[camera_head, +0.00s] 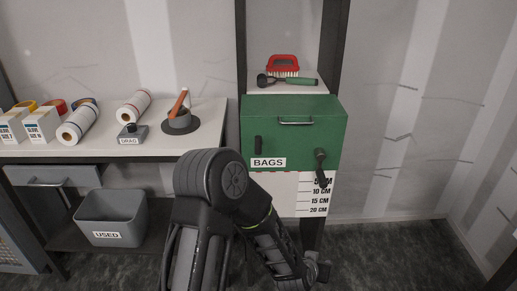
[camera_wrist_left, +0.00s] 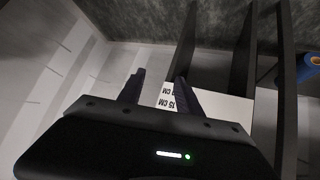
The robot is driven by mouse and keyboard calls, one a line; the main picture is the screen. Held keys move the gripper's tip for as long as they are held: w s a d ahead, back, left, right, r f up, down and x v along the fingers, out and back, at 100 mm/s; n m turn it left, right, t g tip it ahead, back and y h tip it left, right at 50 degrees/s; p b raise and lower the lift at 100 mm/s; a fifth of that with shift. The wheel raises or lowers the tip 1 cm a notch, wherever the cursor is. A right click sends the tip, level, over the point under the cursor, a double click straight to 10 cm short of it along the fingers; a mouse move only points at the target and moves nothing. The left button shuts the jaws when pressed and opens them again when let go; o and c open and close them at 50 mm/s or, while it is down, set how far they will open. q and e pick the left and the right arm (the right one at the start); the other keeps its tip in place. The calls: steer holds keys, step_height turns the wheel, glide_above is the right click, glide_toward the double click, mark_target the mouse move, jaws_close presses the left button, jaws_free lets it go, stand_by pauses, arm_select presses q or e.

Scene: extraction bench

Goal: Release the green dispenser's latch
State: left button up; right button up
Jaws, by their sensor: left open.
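A white sheet with a centimetre scale (camera_head: 317,201) is below. My left gripper (camera_head: 316,270) is low, below the sheet. In the left wrist view my left gripper (camera_wrist_left: 159,77) is open and empty, the sheet beyond it.
The left bench (camera_head: 95,150) holds rolls, boxes and a grey pot. A grey USED bin (camera_head: 111,218) is below. The right side is clear.

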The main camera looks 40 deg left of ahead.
arm_select(q)
steer(key=w+a+r+n+t+y+b, duration=0.1)
steer(key=w+a+r+t+y+b, duration=0.15)
steer(key=w+a+r, duration=0.4)
steer(key=n+y+b, duration=0.3)
steer(key=n+y, duration=0.3)
steer(key=y, duration=0.5)
glide_toward(259, 140)
steer(key=x, duration=0.3)
steer(key=shift+a+r+h, duration=0.15)
steer(key=shift+r+h, duration=0.1)
arm_select(e)
step_height(259, 140, down, 7)
arm_select(q)
steer(key=shift+m, duration=0.3)
steer(key=shift+x, duration=4)
arm_select(e)
steer(key=shift+r, duration=0.1)
arm_select(q)
steer(key=shift+c, duration=0.2)
steer(key=shift+f, duration=0.1)
jaws_close()
